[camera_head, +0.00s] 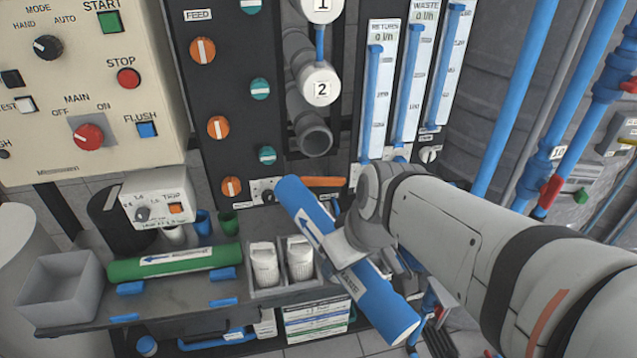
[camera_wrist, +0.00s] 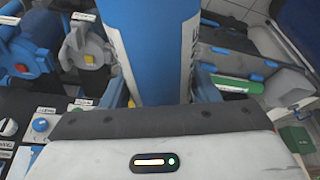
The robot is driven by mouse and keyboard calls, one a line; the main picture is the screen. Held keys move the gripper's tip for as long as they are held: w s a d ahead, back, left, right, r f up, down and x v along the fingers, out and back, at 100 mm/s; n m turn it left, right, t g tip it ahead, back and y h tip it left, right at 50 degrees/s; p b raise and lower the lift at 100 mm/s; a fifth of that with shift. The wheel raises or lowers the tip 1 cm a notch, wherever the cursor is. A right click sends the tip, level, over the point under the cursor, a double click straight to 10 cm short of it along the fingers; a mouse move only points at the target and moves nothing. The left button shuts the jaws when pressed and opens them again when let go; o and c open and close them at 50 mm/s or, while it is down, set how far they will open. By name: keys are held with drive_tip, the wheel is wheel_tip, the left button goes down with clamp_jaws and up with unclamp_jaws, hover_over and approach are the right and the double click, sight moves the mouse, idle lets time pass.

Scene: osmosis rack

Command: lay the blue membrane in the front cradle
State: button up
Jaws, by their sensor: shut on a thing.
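The blue membrane (camera_head: 381,306), a long tube with a white arrow label, is held aslant above the right end of the bench. My gripper (camera_head: 345,240) is shut around its middle. In the wrist view the membrane (camera_wrist: 150,50) runs up between the fingers. The front cradle is a pair of low blue supports at the bench's front edge, a left one (camera_head: 125,318) and a right one (camera_head: 223,302), with nothing on them. The membrane is to the right of and above them, touching neither. The fingertips are partly hidden behind the membrane and wrist.
A green membrane (camera_head: 175,263) lies on the blue supports behind the front cradle. A grey bin (camera_head: 62,290) stands at the left. Two white bottles (camera_head: 264,266) stand in a grey holder between the green membrane and my gripper.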

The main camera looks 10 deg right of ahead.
drive_tip(key=a+n+b, duration=0.1)
drive_tip(key=a+f+n+y+b, duration=0.1)
drive_tip(key=n, duration=0.1)
drive_tip(key=a+f+n+g+y+b, duration=0.1)
drive_tip(key=a+n+g+b, duration=0.2)
drive_tip(key=a+n+b, duration=0.3)
drive_tip(key=n, duration=0.5)
drive_tip(key=shift+f+g+y, duration=0.3)
drive_tip(key=shift+f, duration=0.1)
drive_tip(key=shift+s+d, duration=0.1)
